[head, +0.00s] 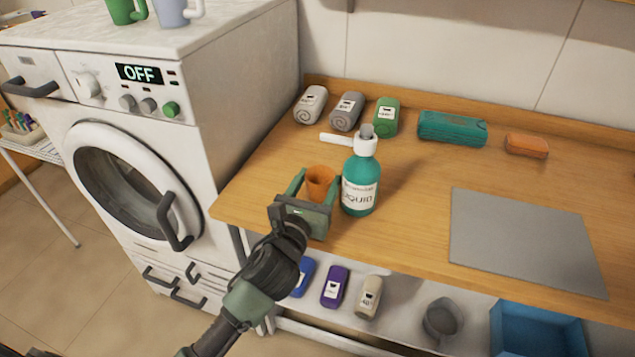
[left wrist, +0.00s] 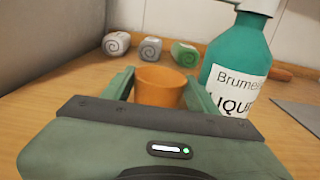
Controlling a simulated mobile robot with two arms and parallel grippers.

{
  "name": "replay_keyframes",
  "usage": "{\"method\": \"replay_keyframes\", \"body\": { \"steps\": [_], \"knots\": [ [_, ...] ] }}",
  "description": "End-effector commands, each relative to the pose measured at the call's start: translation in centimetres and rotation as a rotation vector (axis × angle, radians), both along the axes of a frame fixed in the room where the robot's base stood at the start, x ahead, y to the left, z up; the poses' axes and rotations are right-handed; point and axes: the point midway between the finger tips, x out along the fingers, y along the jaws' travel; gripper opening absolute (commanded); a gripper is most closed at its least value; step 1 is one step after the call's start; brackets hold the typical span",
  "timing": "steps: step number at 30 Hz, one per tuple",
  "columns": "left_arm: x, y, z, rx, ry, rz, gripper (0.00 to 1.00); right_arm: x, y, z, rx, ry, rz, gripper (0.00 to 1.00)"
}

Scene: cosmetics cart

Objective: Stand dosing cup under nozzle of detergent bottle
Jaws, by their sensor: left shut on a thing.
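The orange dosing cup (head: 320,181) is upright between the fingers of my left gripper (head: 318,187), which is shut on it. In the left wrist view the cup (left wrist: 160,86) sits between the two green fingers. The teal detergent bottle (head: 358,193) with a white pump top stands on the wooden counter just right of the cup. Its white nozzle (head: 336,139) points left, above and behind the cup in the head view. Whether the cup touches the counter is hidden by the gripper. My right gripper is not in view.
Rolled towels (head: 347,110) lie at the back of the counter, with a teal case (head: 452,128) and an orange bar (head: 526,146) to their right. A grey mat (head: 525,240) lies at right. A washing machine (head: 150,150) stands left. Counter between bottle and mat is clear.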

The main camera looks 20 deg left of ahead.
Motion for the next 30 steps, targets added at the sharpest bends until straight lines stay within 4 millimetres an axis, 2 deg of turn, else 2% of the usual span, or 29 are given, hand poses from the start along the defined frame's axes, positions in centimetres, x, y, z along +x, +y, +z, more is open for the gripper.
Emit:
{"method": "replay_keyframes", "body": {
  "steps": [9, 10, 11, 22, 26, 30],
  "knots": [
    [0.0, 0.0, -0.3, 0.002, -0.001, 0.0, 0.14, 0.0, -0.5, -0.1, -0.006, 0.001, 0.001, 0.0],
    [0.0, 0.0, -0.2, 0.002, -0.001, 0.0, 0.64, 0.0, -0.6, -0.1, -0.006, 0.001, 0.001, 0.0],
    [0.0, 0.0, -0.2, 0.002, -0.001, 0.0, 0.68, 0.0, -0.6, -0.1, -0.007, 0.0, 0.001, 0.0],
    [0.0, 0.0, 0.3, 0.0, -0.001, 0.0, 0.68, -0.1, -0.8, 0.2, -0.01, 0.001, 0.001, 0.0],
    [-1.7, 0.1, -0.1, 0.003, 0.001, 0.0, 0.68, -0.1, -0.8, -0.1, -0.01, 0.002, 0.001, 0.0],
    [-4.7, 0.2, -0.2, 0.002, 0.002, 0.0, 0.68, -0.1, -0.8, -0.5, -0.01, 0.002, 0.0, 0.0]
  ]
}}
